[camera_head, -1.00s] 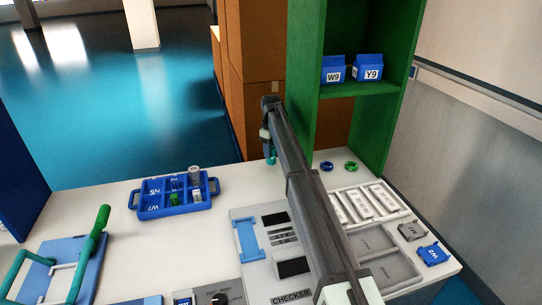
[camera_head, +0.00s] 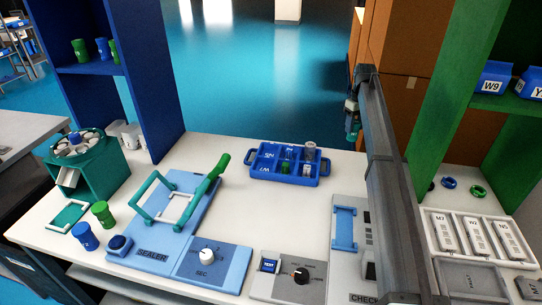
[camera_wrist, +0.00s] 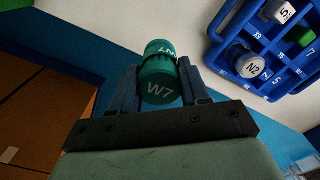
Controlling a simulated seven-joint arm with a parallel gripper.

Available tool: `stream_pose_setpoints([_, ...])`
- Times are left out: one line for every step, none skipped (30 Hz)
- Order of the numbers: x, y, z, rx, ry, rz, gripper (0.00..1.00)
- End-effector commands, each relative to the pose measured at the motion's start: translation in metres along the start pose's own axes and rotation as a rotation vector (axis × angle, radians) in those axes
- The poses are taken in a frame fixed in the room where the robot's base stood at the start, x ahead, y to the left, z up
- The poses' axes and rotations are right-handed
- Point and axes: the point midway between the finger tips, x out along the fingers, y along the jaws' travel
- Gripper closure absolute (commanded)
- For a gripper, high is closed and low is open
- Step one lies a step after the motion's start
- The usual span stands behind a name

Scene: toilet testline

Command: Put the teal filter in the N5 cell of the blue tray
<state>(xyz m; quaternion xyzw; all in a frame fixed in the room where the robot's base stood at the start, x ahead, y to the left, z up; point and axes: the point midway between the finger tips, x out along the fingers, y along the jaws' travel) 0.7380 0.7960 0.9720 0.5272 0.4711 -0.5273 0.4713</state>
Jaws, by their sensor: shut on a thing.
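My gripper (camera_wrist: 158,85) is shut on the teal filter (camera_wrist: 159,82), a ribbed teal cylinder marked W7 in the wrist view. In the head view my gripper (camera_head: 353,112) is above the back edge of the bench, right of the blue tray (camera_head: 328,167) and apart from it. The blue tray has two handles and marked cells. The N5 mark (camera_head: 272,154) is at its back left, with a W7 mark in front. The left cells look empty. The tray also shows at the upper right in the wrist view (camera_wrist: 226,42).
The blue sealer (camera_head: 165,220) with raised teal-green handles is front left. The checker (camera_head: 345,230) is front right. My arm hides part of the bench.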

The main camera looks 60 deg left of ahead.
Motion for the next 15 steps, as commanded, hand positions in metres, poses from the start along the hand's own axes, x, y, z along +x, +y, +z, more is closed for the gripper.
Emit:
stream_pose_setpoints([-0.001, -0.020, -0.017, 0.001, 0.000, 0.000, 0.86])
stream_pose_setpoints([-0.001, -0.031, -0.025, 0.004, 0.000, 0.000, 0.86])
stream_pose_setpoints([-0.002, -0.045, -0.035, 0.009, 0.000, 0.000, 0.86])
stream_pose_setpoints([-0.002, -0.056, -0.043, 0.013, 0.000, 0.000, 0.86])
stream_pose_setpoints([-0.002, -0.067, -0.051, 0.015, 0.000, 0.000, 0.86])
stream_pose_setpoints([-0.002, -0.081, -0.060, 0.021, 0.000, 0.000, 0.86])
stream_pose_setpoints([-0.003, -0.093, -0.068, 0.023, 0.000, 0.000, 0.86])
stream_pose_setpoints([-0.003, -0.103, -0.075, 0.028, 0.000, 0.000, 0.86])
stream_pose_setpoints([-0.003, -0.119, -0.084, 0.032, 0.000, 0.000, 0.86])
stream_pose_setpoints([-0.004, -0.130, -0.091, 0.035, 0.000, 0.000, 0.86])
stream_pose_setpoints([-0.004, -0.141, -0.098, 0.039, 0.000, 0.000, 0.86])
stream_pose_setpoints([-0.004, -0.156, -0.106, 0.043, 0.000, 0.000, 0.86])
stream_pose_setpoints([-0.004, -0.167, -0.112, 0.047, 0.000, 0.000, 0.86])
stream_pose_setpoints([-0.005, -0.179, -0.118, 0.049, 0.000, 0.000, 0.86])
stream_pose_setpoints([-0.005, -0.192, -0.125, 0.055, 0.000, 0.001, 0.86])
